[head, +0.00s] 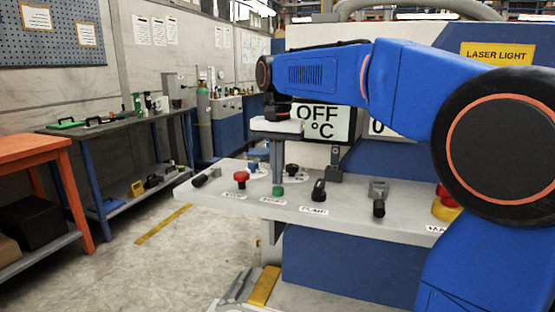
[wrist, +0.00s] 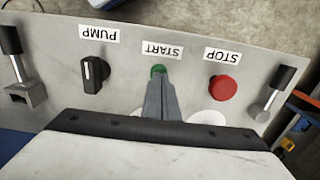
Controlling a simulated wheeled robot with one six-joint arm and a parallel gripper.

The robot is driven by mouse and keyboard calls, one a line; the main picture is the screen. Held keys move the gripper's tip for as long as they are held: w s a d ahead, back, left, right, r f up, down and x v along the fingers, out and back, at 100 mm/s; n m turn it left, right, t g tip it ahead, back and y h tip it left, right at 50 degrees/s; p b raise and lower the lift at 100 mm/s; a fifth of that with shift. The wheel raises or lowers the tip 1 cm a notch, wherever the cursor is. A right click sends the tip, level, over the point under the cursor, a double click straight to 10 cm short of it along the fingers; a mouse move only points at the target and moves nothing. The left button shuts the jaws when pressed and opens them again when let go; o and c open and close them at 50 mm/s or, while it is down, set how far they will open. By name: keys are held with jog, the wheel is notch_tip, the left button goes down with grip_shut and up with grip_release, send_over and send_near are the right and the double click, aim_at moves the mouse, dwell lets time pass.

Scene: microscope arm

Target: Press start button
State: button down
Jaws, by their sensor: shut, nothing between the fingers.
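The green start button (head: 278,191) sits on the grey control panel (head: 338,207), between the red stop button (head: 241,179) and the black pump knob (head: 318,191). My gripper (head: 278,181) points down right at the green button, its fingers together and empty. In the wrist view, the fingertips of my gripper (wrist: 160,78) overlap the lower part of the green start button (wrist: 158,69), under the START label (wrist: 162,50). I cannot tell whether they touch it. The red stop button (wrist: 222,88) and pump knob (wrist: 94,74) lie to either side.
A black-handled lever (head: 379,198) and a red-and-yellow emergency button (head: 446,205) stand farther right on the panel. Blue and black knobs (head: 292,170) sit behind the green button. A display reading OFF °C (head: 322,122) rises behind. Workbenches (head: 105,128) stand away to the left.

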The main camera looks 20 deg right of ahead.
aim_at(278, 188)
jog(key=shift+f, duration=0.5)
jog(key=shift+s+f, duration=0.1)
jog(key=shift+f, duration=1)
notch_tip(278, 188, up, 15)
jog(key=shift+f, duration=0.15)
